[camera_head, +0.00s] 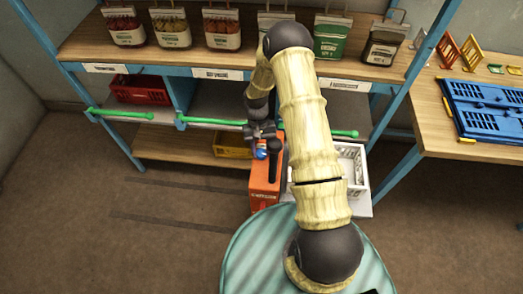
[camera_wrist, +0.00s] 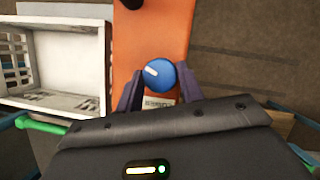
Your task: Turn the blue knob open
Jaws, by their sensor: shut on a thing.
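The blue knob (camera_wrist: 160,74) sits on top of an orange box (camera_wrist: 178,28). A white mark on the knob points toward its upper left in the wrist view. My gripper (camera_wrist: 160,84) has one finger on each side of the knob and is shut on it. In the head view the knob (camera_head: 261,153) shows as a small blue spot at my gripper (camera_head: 262,142), on the orange box (camera_head: 265,185). My arm and gripper hide part of the box there.
A white crate (camera_head: 352,165) stands right of the orange box. Green bars (camera_head: 215,122) run along the shelf front. A blue crate (camera_head: 490,110) lies on the right table. The floor at left is clear.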

